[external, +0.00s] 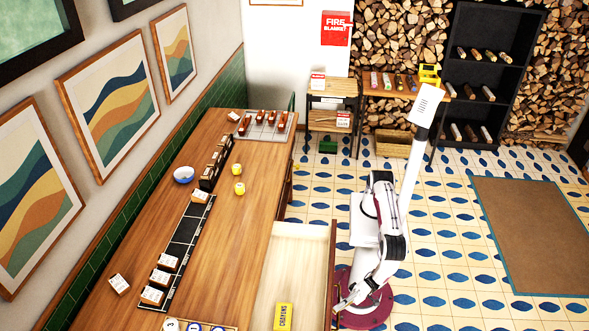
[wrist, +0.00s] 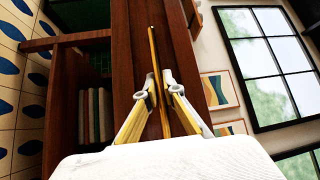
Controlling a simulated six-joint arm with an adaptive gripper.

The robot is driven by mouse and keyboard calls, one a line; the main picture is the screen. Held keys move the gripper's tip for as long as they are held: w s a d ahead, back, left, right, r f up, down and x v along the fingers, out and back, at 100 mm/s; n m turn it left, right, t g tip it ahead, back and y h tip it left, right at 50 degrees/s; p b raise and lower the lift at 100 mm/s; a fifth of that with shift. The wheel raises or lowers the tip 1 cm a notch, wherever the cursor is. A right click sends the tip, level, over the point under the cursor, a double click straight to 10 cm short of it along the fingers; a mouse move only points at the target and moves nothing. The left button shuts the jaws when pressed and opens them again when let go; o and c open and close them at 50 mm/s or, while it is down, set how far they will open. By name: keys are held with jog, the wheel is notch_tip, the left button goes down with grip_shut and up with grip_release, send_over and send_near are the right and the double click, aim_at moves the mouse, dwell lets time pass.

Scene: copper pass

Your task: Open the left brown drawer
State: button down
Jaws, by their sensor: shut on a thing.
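A brown drawer (external: 332,255) is pulled well out from the right side of the long wooden table, with its pale inside open to view. A yellow crayons box (external: 284,316) lies in it. My gripper (external: 340,305) is at the drawer's outer front, low in the external view. In the wrist view my gripper (wrist: 160,86) is shut on the long thin brass handle (wrist: 152,50) of the dark brown drawer front (wrist: 128,60). Part of the drawer is cut off by the bottom edge of the external view.
Shelves and a side table stand at the back. The tiled floor is clear right of my arm, around a brown mat (external: 535,235).

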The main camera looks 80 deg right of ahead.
jog(key=shift+s, duration=0.6)
jog(key=c, duration=2.4)
grip_release()
jog(key=shift+v, duration=6)
